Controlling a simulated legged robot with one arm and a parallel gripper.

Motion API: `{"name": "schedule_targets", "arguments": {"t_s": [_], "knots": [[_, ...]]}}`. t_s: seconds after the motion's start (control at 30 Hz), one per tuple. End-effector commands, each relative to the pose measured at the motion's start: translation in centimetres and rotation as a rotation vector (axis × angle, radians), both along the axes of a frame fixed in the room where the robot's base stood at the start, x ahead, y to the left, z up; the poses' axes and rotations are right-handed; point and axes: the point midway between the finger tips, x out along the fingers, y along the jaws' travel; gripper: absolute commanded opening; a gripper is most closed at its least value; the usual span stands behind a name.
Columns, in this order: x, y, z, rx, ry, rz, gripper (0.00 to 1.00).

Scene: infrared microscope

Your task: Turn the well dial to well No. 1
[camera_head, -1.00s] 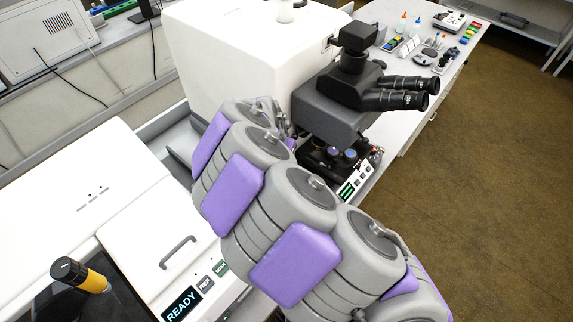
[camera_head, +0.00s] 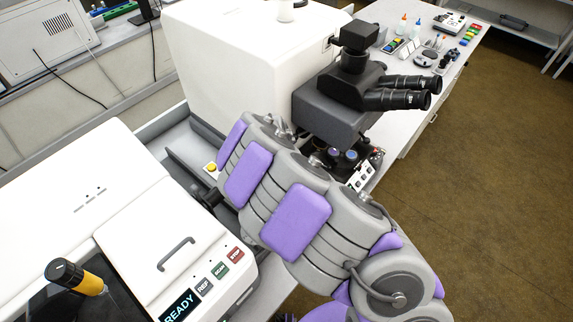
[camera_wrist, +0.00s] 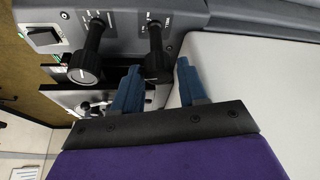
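The right knob shows in the gap between the fingertips, closer to the left finger; contact cannot be made out. In the head view the microscope (camera_head: 335,110) stands beyond my arm, which hides the gripper and panel.
A white instrument with a READY display (camera_head: 179,306) stands at the front left. A large white housing (camera_head: 235,60) adjoins the microscope. A switch (camera_wrist: 43,37) sits left of the knobs.

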Motion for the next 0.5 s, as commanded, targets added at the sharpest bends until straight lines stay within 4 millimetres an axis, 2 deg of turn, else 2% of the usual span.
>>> {"name": "schedule_targets", "arguments": {"t_s": [0.03,0.37,0.5], "knots": [[0.00,0.00,0.00,0.000,0.000,0.000,0.37],[0.03,0.08,0.01,-0.001,-0.001,0.001,0.05],[0.03,0.14,0.06,0.001,0.000,0.006,0.03]]}}
